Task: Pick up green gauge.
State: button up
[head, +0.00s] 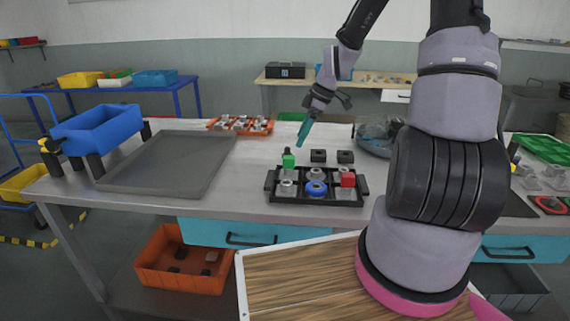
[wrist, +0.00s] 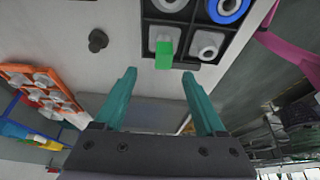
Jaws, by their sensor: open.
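The green gauge (head: 288,160) is a small green block standing at the back left part of a black compartment tray (head: 318,201). In the wrist view the green gauge (wrist: 164,54) shows at the tray's edge, just beyond the gap between my fingertips. My gripper (head: 304,134) has teal fingers and hangs above the table, behind and above the green gauge. In the wrist view my gripper (wrist: 160,76) is open, with nothing between its fingers. The lower part of the gauge is partly hidden.
A small dark knob (wrist: 97,40) stands beside the tray. Black blocks (head: 318,155) stand behind it. An orange tray (head: 240,126) and a grey tray (head: 170,165) lie left.

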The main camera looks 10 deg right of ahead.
aim_at(290, 157)
jog(key=x, duration=0.2)
jog(key=shift+a+f, duration=0.2)
jog(key=shift+f, duration=0.2)
jog(key=x, duration=0.5)
jog(key=shift+s+a, duration=0.2)
grip_shut()
